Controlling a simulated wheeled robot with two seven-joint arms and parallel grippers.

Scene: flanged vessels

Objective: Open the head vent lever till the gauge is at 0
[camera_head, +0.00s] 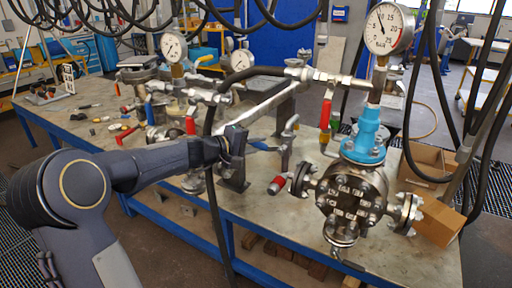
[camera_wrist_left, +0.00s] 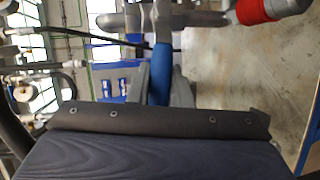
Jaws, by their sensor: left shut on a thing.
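My left gripper (camera_head: 246,147) reaches in over the bench and is shut on a blue lever handle (camera_head: 266,147). In the left wrist view the blue handle (camera_wrist_left: 161,75) stands between the two grey fingers. It runs up to a metal valve body (camera_wrist_left: 160,18). The large pressure gauge (camera_head: 390,28) stands above the blue neck of the flanged vessel (camera_head: 352,195) at right; its needle points up and left, not at 0. A red lever (camera_head: 325,113) hangs on the pipework left of the blue neck. The labels that would name the vent lever are not visible.
The steel bench (camera_head: 270,220) carries more valves and two smaller gauges (camera_head: 173,46) (camera_head: 241,60) at left and middle. A red-handled valve (camera_wrist_left: 268,10) is close to the left gripper. Black hoses hang overhead and at right. A cardboard box (camera_head: 438,217) is right of the vessel.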

